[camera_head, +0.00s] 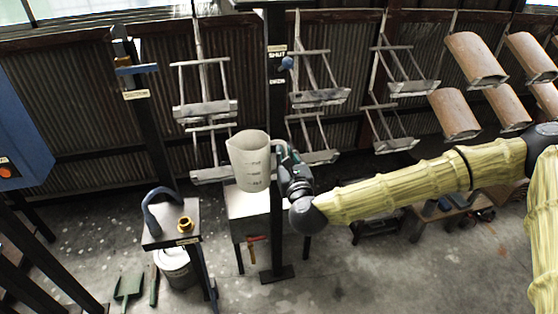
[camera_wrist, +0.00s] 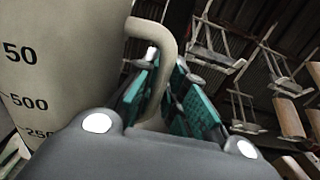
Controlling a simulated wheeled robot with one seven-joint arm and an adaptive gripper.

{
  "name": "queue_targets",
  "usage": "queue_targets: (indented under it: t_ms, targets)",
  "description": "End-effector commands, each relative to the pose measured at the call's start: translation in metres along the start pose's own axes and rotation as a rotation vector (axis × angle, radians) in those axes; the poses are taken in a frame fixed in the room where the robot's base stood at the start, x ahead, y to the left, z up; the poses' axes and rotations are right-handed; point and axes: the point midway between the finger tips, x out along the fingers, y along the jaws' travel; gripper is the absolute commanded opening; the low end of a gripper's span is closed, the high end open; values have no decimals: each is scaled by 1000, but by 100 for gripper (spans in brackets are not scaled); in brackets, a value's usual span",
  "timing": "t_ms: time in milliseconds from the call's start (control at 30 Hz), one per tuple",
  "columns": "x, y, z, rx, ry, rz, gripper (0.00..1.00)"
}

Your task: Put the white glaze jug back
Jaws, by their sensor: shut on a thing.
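The white glaze jug (camera_head: 249,160) is an off-white measuring jug with dark graduation marks. It is held up in the air, roughly upright, near the middle of the head view. My gripper (camera_head: 290,165) is at the right side of the jug, shut on its handle. In the wrist view the jug's body (camera_wrist: 60,60) fills the left side, and its curved handle (camera_wrist: 160,50) passes between the teal finger pads of my gripper (camera_wrist: 165,95). The jug's base is clear of any surface. The inside of the jug cannot be made out.
A dark post (camera_head: 277,110) with a "SHUT" sign stands behind the jug. A pale box-like tank (camera_head: 248,205) with a red-handled tap is below. A small stand (camera_head: 165,232) with a blue hose is lower left. Hanging racks (camera_head: 205,108) and curved tiles (camera_head: 472,58) line the back.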

Motion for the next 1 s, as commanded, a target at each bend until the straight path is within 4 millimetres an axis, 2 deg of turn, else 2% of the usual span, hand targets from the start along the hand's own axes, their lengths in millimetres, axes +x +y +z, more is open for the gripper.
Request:
queue_targets:
  t_ms: [133,267,1000]
  targets:
    - [6,15,12,-3,-1,24,0]
    - [15,15,16,-4,0,35,0]
    - [102,-86,2,-4,-1,37,0]
